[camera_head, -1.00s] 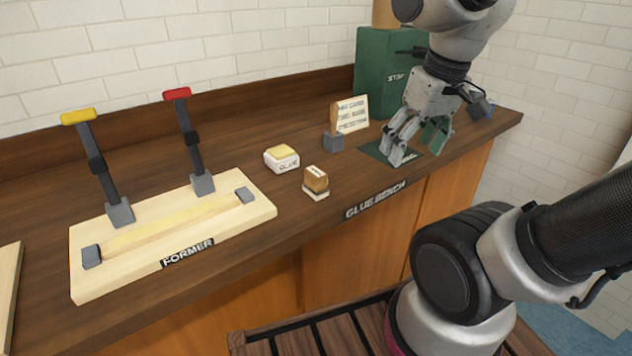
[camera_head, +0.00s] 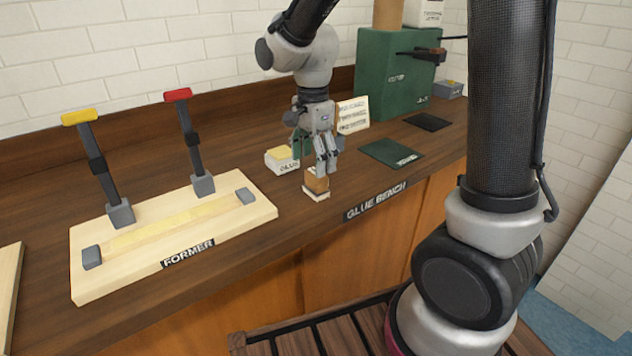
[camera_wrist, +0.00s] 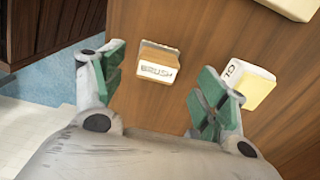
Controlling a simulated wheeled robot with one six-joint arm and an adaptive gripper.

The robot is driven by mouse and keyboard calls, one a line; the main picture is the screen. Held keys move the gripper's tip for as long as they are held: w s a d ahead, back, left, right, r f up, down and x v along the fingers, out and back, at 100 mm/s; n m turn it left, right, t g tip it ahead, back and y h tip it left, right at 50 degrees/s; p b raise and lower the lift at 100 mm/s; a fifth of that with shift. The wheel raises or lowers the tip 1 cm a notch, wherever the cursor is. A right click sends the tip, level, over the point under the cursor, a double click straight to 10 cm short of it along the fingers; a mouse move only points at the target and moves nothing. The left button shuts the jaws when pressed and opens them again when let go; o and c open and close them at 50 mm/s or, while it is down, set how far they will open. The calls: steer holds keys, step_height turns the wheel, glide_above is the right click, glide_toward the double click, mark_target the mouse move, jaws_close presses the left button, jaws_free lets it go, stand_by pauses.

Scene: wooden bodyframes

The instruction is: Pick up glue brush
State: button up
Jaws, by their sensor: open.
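The glue brush (camera_head: 316,186) is a small wooden block with a pale base, standing on the bench near its front edge. In the wrist view the brush (camera_wrist: 158,68) shows a label reading BRUSH and lies beyond the fingertips, between their lines. My gripper (camera_head: 326,165) is above and close to the brush, pointing down, with its fingers behind or over its top. In the wrist view my gripper (camera_wrist: 163,80) has its green-padded fingers spread apart with nothing between them.
A white glue box (camera_head: 281,162) with a yellow top stands just left of my gripper. The former board (camera_head: 150,262) with two levers lies at left. A green mat (camera_head: 391,153) and green machine (camera_head: 388,75) are at right. A sign card (camera_head: 354,113) stands behind my gripper.

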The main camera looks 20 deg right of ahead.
mark_target(314, 173)
step_height(314, 173, down, 6)
steer(key=shift+s, duration=0.1)
steer(key=c, duration=1.2)
step_height(314, 173, up, 10)
steer(key=shift+r, duration=0.1)
steer(key=o, duration=0.5)
steer(key=shift+c, duration=1.5)
